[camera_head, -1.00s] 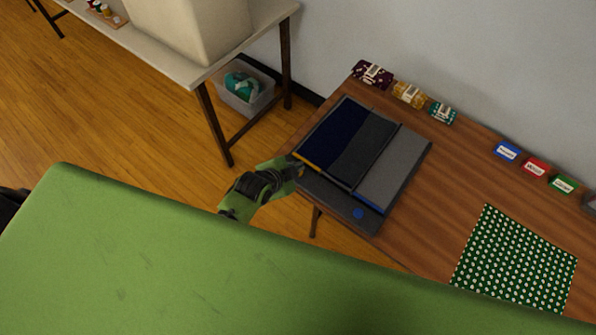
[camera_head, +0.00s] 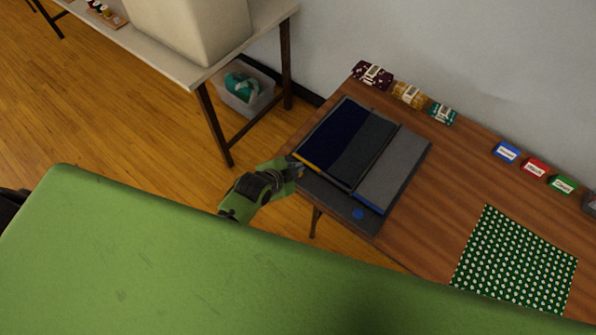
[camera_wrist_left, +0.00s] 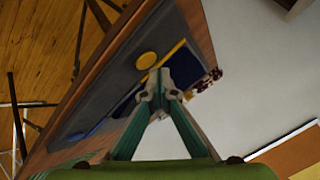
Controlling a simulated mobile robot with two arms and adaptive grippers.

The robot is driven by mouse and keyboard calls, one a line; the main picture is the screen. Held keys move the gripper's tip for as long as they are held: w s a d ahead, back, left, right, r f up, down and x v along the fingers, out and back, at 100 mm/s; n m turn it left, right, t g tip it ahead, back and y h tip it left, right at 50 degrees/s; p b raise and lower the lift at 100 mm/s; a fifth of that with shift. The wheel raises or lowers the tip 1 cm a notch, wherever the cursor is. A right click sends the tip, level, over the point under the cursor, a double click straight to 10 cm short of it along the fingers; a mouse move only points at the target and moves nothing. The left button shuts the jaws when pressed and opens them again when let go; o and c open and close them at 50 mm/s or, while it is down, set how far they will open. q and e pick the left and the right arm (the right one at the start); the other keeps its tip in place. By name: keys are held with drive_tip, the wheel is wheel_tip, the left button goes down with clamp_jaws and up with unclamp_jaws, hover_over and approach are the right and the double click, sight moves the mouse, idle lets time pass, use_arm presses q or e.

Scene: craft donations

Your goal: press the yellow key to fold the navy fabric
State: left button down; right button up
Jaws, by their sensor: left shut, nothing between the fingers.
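The navy fabric (camera_head: 335,128) lies flat on the left panel of a dark grey folding board (camera_head: 326,193), with a yellow strip (camera_head: 310,163) along that panel's near edge. The round yellow key (camera_wrist_left: 147,60) shows in the left wrist view, on the board just beside my left fingertips. In the head view my gripper hides the key. My left gripper (camera_head: 298,168) is shut and empty at the board's near left corner; its closed tips also show in the left wrist view (camera_wrist_left: 159,88). I cannot tell whether they touch the board. My right gripper is out of view.
A blue key (camera_head: 358,214) sits on the board's near strip. Patterned bundles (camera_head: 408,94) and coloured label blocks (camera_head: 535,168) line the wall side of the wooden table (camera_head: 450,165). A green dotted cloth (camera_head: 515,260) lies at right. A bin (camera_head: 244,92) stands under another table.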

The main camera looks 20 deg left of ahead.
use_arm(q)
drive_tip(key=shift+f, duration=0.2)
drive_tip(key=shift+f, duration=0.25)
